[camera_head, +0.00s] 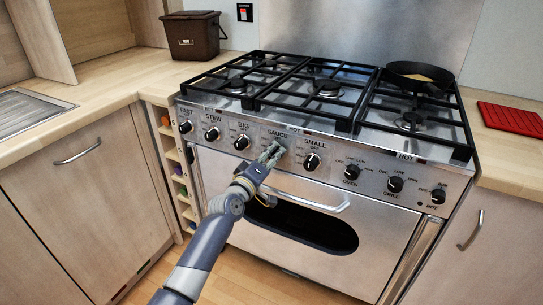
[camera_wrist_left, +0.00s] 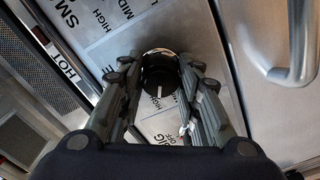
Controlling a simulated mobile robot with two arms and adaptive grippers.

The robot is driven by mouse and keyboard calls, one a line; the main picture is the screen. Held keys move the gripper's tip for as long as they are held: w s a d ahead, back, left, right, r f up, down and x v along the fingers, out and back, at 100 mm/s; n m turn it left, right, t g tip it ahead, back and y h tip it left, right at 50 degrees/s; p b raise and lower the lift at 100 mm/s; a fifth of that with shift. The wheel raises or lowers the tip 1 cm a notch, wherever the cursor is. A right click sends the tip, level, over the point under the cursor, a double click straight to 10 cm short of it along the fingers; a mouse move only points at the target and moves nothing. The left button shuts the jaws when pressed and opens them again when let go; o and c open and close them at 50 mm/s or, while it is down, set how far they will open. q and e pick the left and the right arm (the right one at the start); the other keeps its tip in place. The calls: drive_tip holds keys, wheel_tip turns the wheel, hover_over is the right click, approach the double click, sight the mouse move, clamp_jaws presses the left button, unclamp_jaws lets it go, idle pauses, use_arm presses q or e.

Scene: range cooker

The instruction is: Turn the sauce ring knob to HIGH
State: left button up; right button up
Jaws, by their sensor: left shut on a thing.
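The sauce ring knob (camera_wrist_left: 160,76) is a dark round knob with a silver rim and a white pointer mark. It sits between the two fingers of my left gripper (camera_wrist_left: 160,84), which is shut on it. In the head view my left gripper (camera_head: 271,153) reaches the front panel just under the SAUCE label (camera_head: 277,134) and hides most of the knob. The wrist view is turned, and the pointer mark faces toward the bottom of the picture. My right gripper is not in view.
The big knob (camera_head: 242,142) is to the left and the small knob (camera_head: 312,161) to the right. The oven handle (camera_head: 300,202) runs below my gripper. A pan (camera_head: 420,74) stands on the right back burner. A brown bin (camera_head: 191,35) stands on the left counter.

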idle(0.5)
use_arm(q)
drive_tip(key=o, duration=1)
drive_tip(key=shift+o, duration=0.2)
drive_tip(key=v, duration=1.2)
